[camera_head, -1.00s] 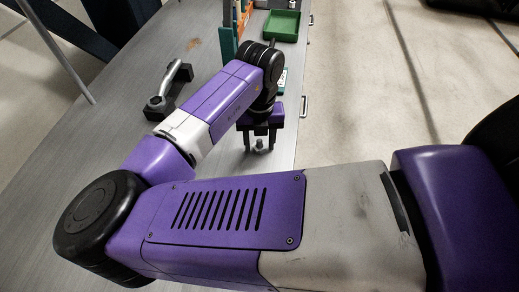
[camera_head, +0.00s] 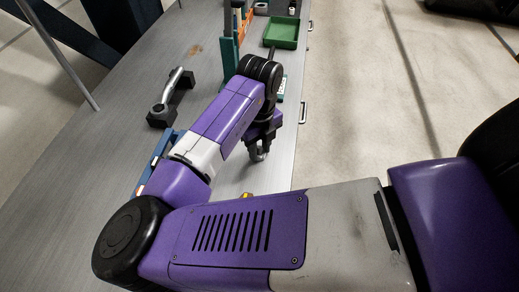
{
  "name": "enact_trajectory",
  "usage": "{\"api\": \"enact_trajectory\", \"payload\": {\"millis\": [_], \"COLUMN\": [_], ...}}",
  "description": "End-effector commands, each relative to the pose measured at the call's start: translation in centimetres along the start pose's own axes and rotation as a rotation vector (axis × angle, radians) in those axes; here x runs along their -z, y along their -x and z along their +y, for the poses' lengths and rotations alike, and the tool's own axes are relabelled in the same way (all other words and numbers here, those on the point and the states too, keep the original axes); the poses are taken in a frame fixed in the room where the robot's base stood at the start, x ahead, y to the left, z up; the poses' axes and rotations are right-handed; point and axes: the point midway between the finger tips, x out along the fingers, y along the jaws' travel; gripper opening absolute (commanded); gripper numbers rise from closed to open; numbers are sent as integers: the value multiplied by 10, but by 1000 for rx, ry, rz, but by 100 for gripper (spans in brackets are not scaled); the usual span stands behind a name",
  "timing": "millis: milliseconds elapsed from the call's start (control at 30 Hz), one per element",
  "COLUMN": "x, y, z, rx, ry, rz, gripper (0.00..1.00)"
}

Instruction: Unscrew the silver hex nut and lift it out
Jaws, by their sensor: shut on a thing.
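My gripper (camera_head: 257,152) is over the right part of the grey bench, below the purple wrist. Its dark fingers are shut on a small silver piece that shows at the fingertips, which I take to be the silver hex nut (camera_head: 259,157). The fingers and wrist cover much of it, so its hex faces cannot be made out. I cannot tell whether it is still on a thread or clear of it.
A silver-handled tool (camera_head: 172,88) rests on a black stand at left. A green tray (camera_head: 282,33) and a teal upright (camera_head: 229,50) are farther back. A blue item (camera_head: 158,157) is partly behind my arm. A small yellow item (camera_head: 246,195) lies nearer. The bench's right edge is close to my gripper.

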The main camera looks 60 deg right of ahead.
Motion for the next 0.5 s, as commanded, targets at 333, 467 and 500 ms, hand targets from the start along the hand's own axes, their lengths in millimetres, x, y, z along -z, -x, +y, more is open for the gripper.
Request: {"api": "enact_trajectory", "payload": {"millis": [333, 467, 500], "x": [0, 0, 0], "y": [2, 1, 0], "z": [0, 0, 0], "rx": [1, 0, 0], "ry": [453, 486, 486], "rz": [1, 1, 0], "gripper": [0, 0, 0]}}
